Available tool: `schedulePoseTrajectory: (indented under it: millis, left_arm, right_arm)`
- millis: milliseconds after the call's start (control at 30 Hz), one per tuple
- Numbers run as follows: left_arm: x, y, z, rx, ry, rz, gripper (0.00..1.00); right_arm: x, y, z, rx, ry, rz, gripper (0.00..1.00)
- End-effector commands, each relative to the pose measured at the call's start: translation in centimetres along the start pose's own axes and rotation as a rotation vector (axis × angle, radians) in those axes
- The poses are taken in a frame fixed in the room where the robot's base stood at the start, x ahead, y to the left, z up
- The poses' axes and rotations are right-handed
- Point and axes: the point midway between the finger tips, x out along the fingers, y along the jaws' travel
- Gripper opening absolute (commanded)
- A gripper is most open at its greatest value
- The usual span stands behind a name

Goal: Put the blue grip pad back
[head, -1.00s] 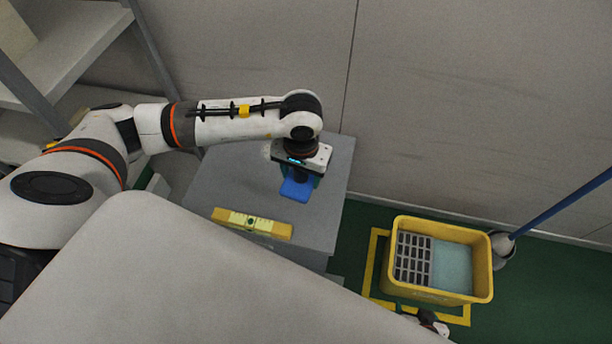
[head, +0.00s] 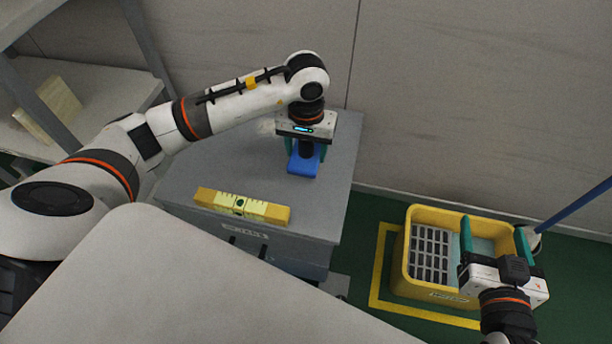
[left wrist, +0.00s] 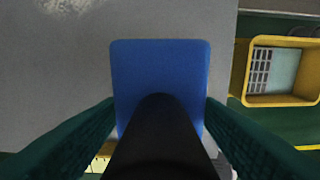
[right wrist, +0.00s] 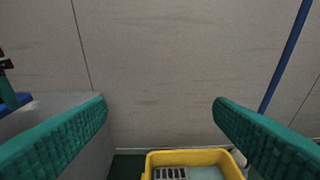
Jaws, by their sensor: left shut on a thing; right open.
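The blue grip pad (head: 303,163) is at my left gripper (head: 305,155), over the grey cabinet top (head: 195,178). My left gripper is shut on the pad. In the left wrist view the flat blue pad (left wrist: 160,70) lies between the two green fingers, with a dark part of it or of the gripper in front. I cannot tell whether the pad touches the top. My right gripper (head: 495,240) is open and empty, in front of the yellow mop bucket. Its spread green fingers show in the right wrist view (right wrist: 160,125).
A yellow spirit level (head: 243,205) lies along the cabinet's front edge. The yellow bucket (head: 412,225) with a grey grid stands on the green floor, a blue pole (head: 575,205) beside it. Shelves (head: 85,90) stand at the left. The wall is close behind the cabinet.

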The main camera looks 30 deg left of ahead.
Motion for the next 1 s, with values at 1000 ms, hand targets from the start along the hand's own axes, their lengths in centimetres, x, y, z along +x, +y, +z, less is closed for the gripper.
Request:
schedulePoseTrajectory:
  millis: [1000]
  left_arm:
    - [8.0, 0.0, 0.0, 0.001, -0.001, 0.001, 0.37]
  right_arm:
    - [-1.1, 1.2, 7.8, 0.011, -0.527, 0.030, 0.76]
